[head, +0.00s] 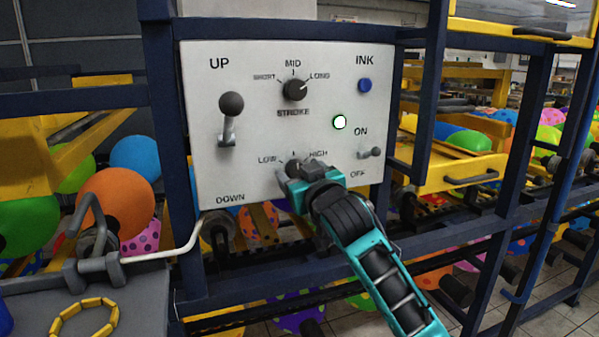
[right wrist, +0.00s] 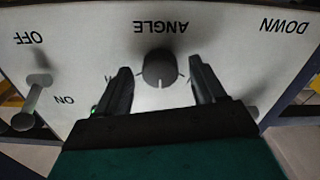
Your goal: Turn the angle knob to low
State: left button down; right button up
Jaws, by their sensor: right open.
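The angle knob (head: 293,163) is a dark round dial low on the white control panel (head: 250,60), between LOW and HIGH. In the right wrist view, which is upside down, the knob (right wrist: 160,68) shows whole, with a white mark pointing down at the middle tick, away from the ANGLE label. My right gripper (head: 296,177) is in front of the knob and covers its lower part in the head view. Its two dark fingers are open, one on each side of the knob, with gaps visible. The left gripper is not in view.
A lever (head: 230,115) stands at UP on the left. The ON/OFF switch (head: 369,153) is close to my right gripper. Dark blue frame posts flank the panel.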

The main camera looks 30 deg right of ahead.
jog(key=shift+w, duration=0.35)
jog(key=shift+c, duration=0.2)
jog(key=c, duration=1)
jog(key=shift+n, duration=0.3)
jog(key=n, duration=0.5)
jog(key=shift+n, duration=0.3)
jog(key=n, duration=0.5)
jog(key=shift+n, duration=0.3)
